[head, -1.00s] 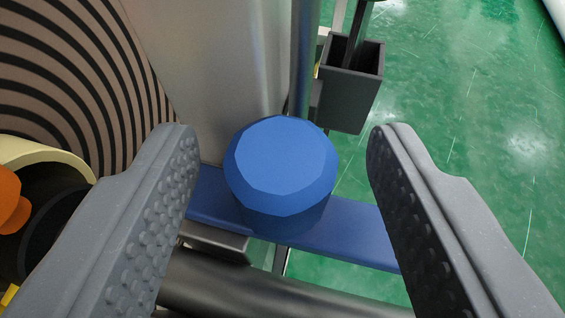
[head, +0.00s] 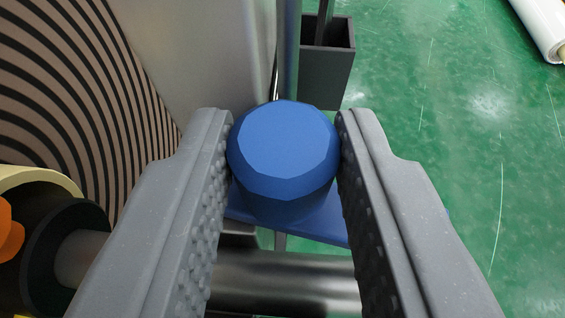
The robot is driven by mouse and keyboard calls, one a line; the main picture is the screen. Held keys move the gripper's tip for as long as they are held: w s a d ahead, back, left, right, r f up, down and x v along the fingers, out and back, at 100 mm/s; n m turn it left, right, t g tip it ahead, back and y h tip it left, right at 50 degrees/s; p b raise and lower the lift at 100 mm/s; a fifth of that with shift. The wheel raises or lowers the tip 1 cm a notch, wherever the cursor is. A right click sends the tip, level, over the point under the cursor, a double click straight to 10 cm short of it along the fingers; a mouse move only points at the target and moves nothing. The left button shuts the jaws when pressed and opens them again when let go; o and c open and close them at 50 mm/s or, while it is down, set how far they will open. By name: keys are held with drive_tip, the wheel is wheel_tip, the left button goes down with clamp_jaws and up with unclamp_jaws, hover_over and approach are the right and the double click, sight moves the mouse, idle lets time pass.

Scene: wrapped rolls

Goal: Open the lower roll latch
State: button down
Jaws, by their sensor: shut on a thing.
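A blue faceted knob (head: 282,150) stands on a flat blue latch bar (head: 325,219) in the middle of the head view. My gripper (head: 284,135) is shut on the knob, with one grey studded finger touching its left side and the other its right side. The fingers hide much of the bar. A large roll (head: 85,85) with brown and black layered rings shows its end at the upper left. Its pale core (head: 38,182) sits around a dark shaft part at the left edge.
A dark open box (head: 328,75) hangs beside a vertical metal post (head: 288,50) just beyond the knob. A dark metal bar (head: 285,280) runs below the latch. Green floor (head: 440,110) lies open at the right, with a white roll (head: 540,28) at the upper right.

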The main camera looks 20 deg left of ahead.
drive_tip(key=c, duration=1.1)
unclamp_jaws()
drive_tip(key=p+v, duration=0.3)
drive_tip(key=v, duration=1)
drive_tip(key=shift+s+p, duration=0.3)
drive_tip(key=shift+s, duration=0.05)
drive_tip(key=shift+r, duration=0.15)
